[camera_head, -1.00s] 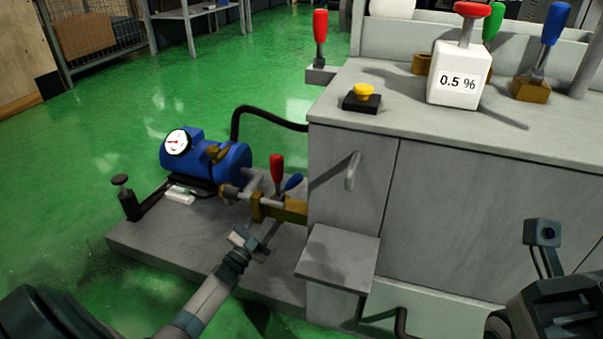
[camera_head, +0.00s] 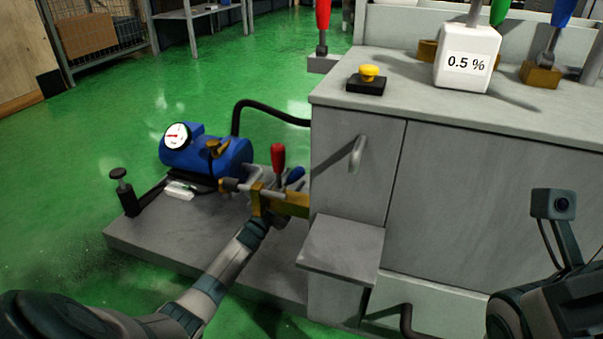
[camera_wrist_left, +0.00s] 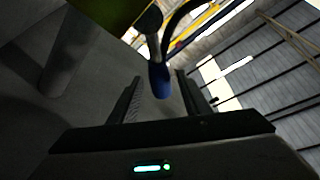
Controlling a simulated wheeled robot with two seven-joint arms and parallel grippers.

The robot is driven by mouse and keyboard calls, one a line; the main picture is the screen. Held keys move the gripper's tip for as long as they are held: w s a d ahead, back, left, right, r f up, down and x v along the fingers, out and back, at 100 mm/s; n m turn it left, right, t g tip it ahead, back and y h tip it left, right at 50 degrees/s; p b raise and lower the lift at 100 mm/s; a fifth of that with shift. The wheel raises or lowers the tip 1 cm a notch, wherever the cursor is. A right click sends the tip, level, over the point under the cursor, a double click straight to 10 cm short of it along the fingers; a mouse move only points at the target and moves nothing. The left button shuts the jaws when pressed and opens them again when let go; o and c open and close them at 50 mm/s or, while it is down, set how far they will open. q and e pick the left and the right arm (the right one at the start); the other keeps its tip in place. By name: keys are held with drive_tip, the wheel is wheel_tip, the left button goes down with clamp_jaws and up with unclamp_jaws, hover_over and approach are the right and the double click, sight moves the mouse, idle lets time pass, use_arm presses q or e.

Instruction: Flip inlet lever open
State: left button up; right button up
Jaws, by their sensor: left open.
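The valve block (camera_head: 290,204) is brass-coloured and sits at the left side of the grey machine. It carries an upright red lever (camera_head: 278,160) and a tilted blue lever (camera_head: 294,176). Which one is the inlet lever is not marked. My left gripper (camera_head: 268,215) is just below the valve block, its fingers partly hidden in the head view. In the left wrist view, my left gripper (camera_wrist_left: 160,98) is open, and a blue handle end (camera_wrist_left: 159,79) shows between its fingers. I cannot tell whether they touch it. My right gripper's fingers are out of view.
A blue tank (camera_head: 205,158) with a gauge stands on the low grey platform (camera_head: 150,240) behind the valve. A black hose (camera_head: 262,113) runs to the machine cabinet (camera_head: 355,165). A grey shelf (camera_head: 342,246) juts out right of my left gripper. The green floor is clear to the left.

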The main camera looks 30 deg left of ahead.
sight(301, 167)
use_arm(q)
drive_tip(key=b+x, duration=0.2)
drive_tip(key=x, duration=0.3)
drive_tip(key=shift+w+f, duration=0.1)
drive_tip(key=shift+w, duration=0.05)
drive_tip(key=shift+b+x, duration=0.4)
drive_tip(key=shift+x, duration=0.4)
clamp_jaws()
